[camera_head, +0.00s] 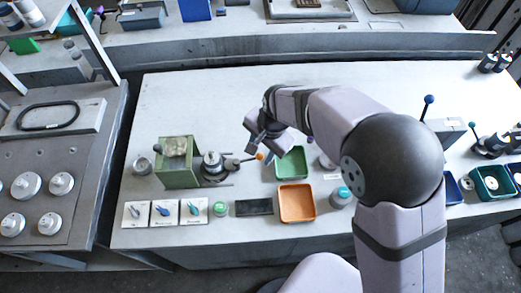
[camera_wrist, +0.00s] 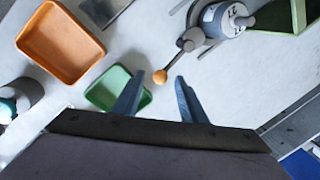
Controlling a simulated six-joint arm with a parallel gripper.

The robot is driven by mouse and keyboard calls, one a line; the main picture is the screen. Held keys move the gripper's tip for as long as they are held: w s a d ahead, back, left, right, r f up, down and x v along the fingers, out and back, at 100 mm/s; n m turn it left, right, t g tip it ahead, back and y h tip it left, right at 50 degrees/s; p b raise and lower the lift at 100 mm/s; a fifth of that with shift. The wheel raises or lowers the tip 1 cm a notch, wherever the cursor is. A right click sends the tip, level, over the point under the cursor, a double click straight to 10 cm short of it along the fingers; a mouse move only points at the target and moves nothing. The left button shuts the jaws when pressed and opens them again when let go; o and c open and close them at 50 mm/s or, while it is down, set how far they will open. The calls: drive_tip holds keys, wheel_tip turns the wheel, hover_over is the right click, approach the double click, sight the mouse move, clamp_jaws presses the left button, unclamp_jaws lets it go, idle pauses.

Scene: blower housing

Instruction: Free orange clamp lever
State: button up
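The orange clamp lever has a round orange knob (camera_head: 259,156) on a dark rod that runs left to a grey cylindrical clamp body (camera_head: 212,164) beside the green housing (camera_head: 178,163). In the wrist view the orange knob (camera_wrist: 159,76) is in front of my gripper, roughly between the two finger tips, with the clamp body (camera_wrist: 224,20) beyond it. My gripper (camera_wrist: 169,78) is open, and its two blue-grey fingers stand apart with nothing held. In the head view my gripper (camera_head: 262,140) is just above the knob. I cannot tell the height gap.
A green tray (camera_head: 291,163) is close to the knob, with an orange tray (camera_head: 297,203) nearer the front. Switch plates (camera_head: 165,212) and a dark pad (camera_head: 254,207) line the front edge. The table's back left is clear.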

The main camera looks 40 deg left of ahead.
drive_tip(key=shift+a+f, duration=0.2)
drive_tip(key=shift+f, duration=0.65)
